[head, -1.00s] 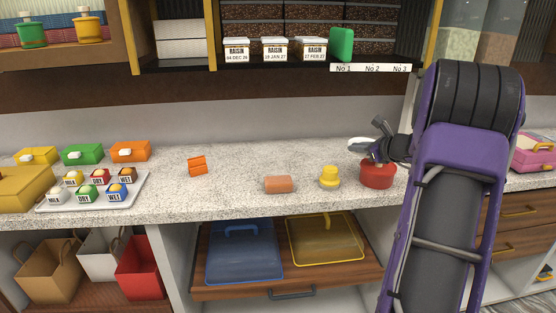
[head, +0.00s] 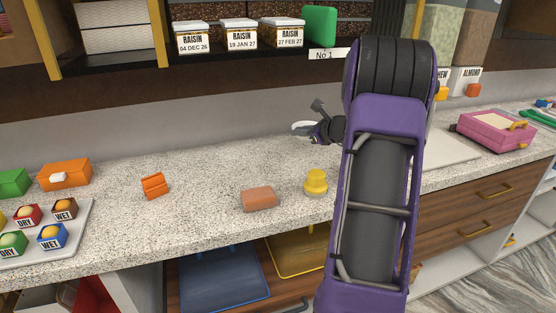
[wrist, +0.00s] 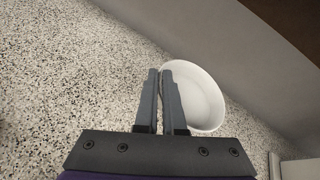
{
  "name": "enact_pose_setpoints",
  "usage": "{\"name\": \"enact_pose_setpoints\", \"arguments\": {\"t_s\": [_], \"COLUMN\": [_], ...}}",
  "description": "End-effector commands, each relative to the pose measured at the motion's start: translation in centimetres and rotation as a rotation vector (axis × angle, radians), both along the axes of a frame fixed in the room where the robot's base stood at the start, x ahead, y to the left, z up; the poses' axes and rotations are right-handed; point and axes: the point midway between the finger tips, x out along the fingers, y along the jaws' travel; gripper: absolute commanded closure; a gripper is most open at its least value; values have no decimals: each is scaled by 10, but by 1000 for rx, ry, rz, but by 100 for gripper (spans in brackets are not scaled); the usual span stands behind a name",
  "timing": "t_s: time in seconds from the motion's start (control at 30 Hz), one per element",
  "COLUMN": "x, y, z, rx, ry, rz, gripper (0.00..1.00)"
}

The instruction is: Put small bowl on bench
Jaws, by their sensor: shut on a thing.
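The small bowl is white and round; it shows in the wrist view (wrist: 202,98) and as a thin pale rim in the head view (head: 303,127). My gripper (wrist: 160,76) is shut on the bowl's near-left rim. In the head view my gripper (head: 318,129) is over the back of the speckled counter (head: 215,170), by the wall, partly hidden by my purple arm. I cannot tell whether the bowl touches the counter. Nothing in view is clearly a separate bench.
A yellow knobbed object (head: 316,182), a brown block (head: 259,198) and an orange holder (head: 154,186) stand on the counter. A pale board (head: 447,150) and a pink case (head: 494,132) are on the right. The counter's back middle is clear.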

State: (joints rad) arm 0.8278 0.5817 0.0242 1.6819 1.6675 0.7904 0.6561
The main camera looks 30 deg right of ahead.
Motion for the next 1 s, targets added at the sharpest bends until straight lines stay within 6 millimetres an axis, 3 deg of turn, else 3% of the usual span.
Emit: {"name": "enact_pose_setpoints", "arguments": {"t_s": [0.1,0.37,0.5,0.77,0.8,0.9,1.0], "x": [0,0,0,0,0,0,0], "y": [0,0,0,0,0,0,0], "z": [-25,-46,-68,-73,-73,-73,-73], "rx": [2,0,1,-2,-2,-2,-2], "ry": [1,0,2,0,1,1,1], "rz": [0,-1,-2,-2,-2,-2,-2], "gripper": [100,100,100,100,87,69,61]}}
